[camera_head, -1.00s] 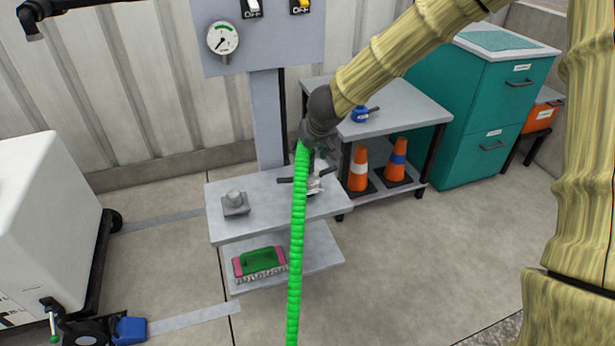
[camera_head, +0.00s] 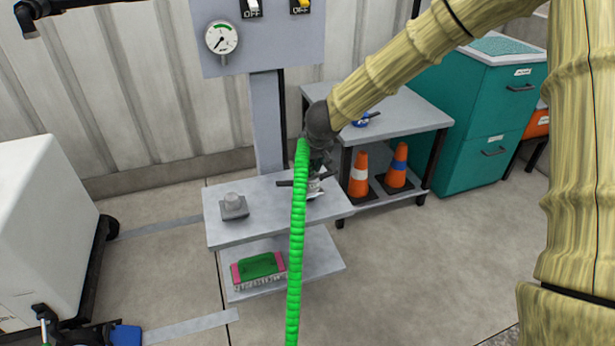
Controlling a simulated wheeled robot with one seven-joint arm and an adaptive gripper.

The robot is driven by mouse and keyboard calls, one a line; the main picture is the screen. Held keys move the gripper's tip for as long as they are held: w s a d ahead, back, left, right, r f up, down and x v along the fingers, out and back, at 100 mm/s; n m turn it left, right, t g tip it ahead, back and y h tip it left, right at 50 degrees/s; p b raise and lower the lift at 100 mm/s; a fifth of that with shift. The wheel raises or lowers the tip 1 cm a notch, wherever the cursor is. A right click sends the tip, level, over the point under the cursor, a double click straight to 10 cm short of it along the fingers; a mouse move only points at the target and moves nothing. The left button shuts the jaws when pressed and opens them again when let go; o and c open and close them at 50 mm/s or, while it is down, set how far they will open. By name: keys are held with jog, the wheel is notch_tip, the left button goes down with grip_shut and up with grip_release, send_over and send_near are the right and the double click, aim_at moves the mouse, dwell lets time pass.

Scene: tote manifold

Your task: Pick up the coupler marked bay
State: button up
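A metal coupler with dark side levers (camera_head: 315,186) stands on the small grey table (camera_head: 222,226), under my gripper. Any marking on it is too small to read. My gripper (camera_head: 318,162) points down over it, at the end of my arm. A green segmented hose (camera_head: 297,245) hangs in front and hides much of the gripper and coupler. I cannot tell whether the fingers touch the coupler or are closed on it. A blue coupler (camera_head: 362,120) with a dark lever lies on the grey bench behind, partly behind my arm.
A grey cylindrical fitting on a square base (camera_head: 234,206) stands on the table's left side. A green and pink brush (camera_head: 259,267) lies on the lower shelf. Orange cones (camera_head: 359,175) stand under the bench (camera_head: 410,117). A white tank (camera_head: 45,225) stands left; a gauge panel (camera_head: 262,38) rises behind.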

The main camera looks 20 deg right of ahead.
grip_shut()
notch_tip(320, 180, up, 10)
jog(key=p, duration=0.5)
jog(key=shift+p, duration=0.3)
